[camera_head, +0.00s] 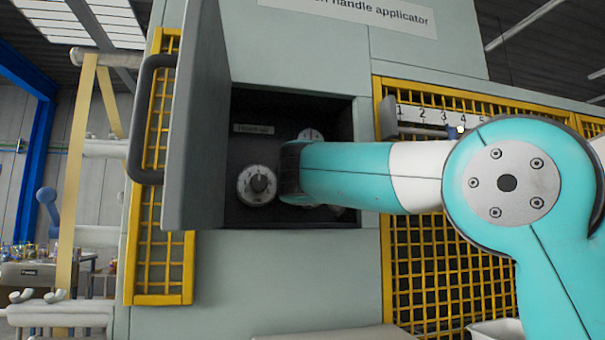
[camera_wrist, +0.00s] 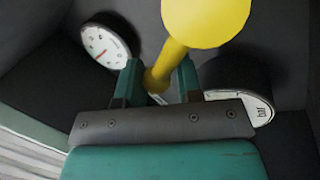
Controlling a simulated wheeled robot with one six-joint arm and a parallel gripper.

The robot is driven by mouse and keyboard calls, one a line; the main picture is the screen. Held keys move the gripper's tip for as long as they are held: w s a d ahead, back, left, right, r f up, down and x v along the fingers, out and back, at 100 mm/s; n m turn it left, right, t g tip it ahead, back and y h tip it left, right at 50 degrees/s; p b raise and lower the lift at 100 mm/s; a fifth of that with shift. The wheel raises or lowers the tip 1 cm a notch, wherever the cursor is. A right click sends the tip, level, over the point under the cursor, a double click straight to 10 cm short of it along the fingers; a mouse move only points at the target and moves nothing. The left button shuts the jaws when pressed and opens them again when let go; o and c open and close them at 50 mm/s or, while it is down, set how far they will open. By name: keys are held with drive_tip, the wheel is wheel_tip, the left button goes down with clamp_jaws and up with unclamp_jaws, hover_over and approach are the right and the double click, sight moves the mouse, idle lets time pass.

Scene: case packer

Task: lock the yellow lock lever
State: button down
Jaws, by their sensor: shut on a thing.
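The yellow lock lever (camera_wrist: 178,55) shows in the wrist view, with a large round yellow end at the top of the picture and a thinner stem running down. My gripper (camera_wrist: 158,82) has its two teal fingers on either side of that stem and is shut on it. In the head view my teal and white arm reaches into the dark open compartment (camera_head: 240,115). There my arm hides the lever and my fingers.
A gauge (camera_wrist: 105,45) is left of my fingers and another gauge (camera_wrist: 245,100) is close on the right.

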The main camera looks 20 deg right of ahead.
drive_tip(key=shift+d+f, duration=0.1)
drive_tip(key=shift+f, duration=0.1)
drive_tip(key=c, duration=0.8)
unclamp_jaws()
drive_tip(key=shift+r, duration=0.1)
drive_tip(key=b+v, duration=0.9)
drive_tip(key=v, duration=0.8)
drive_tip(key=shift+s, duration=0.2)
